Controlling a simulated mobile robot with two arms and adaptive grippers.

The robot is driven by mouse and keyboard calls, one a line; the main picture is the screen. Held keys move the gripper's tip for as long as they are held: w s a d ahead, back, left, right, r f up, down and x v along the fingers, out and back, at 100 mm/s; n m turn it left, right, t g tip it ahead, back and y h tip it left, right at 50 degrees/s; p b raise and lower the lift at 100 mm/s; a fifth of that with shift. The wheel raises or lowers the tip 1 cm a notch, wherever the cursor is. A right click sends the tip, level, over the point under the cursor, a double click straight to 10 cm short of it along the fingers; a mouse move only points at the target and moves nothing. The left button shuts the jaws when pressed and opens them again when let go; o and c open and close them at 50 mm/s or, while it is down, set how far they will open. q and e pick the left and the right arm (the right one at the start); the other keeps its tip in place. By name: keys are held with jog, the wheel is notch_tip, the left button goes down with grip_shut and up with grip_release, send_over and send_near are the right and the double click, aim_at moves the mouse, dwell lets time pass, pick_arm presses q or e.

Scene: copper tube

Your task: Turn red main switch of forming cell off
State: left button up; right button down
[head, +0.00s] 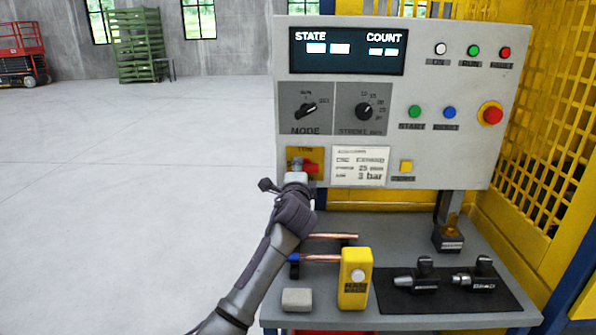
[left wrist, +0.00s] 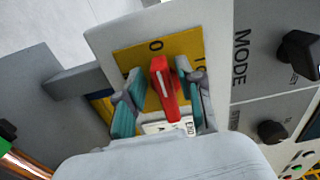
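The red main switch (head: 311,168) sits on a yellow plate (head: 291,177) at the lower left of the control panel. My left gripper (head: 296,165) is at the switch and covers part of it in the head view. In the left wrist view, the red handle (left wrist: 163,88) stands between the two teal-padded fingers (left wrist: 160,95), with yellow plate showing on both sides. The gripper is open around the handle. The handle's end with a white line lies just below the 0 mark (left wrist: 155,45). My right gripper is not in view.
The control panel (head: 435,160) carries a MODE knob (head: 306,111), a STROKE knob (head: 365,111), buttons and a red emergency button (head: 491,114). Below, the bench (head: 400,225) holds copper tubes (head: 333,236), a yellow box (head: 355,290) and tools on a black mat (head: 385,300).

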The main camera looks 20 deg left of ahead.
pick_arm(q)
jog(key=shift+s+r, duration=0.1)
jog(key=v, duration=1.2)
dwell(0.4)
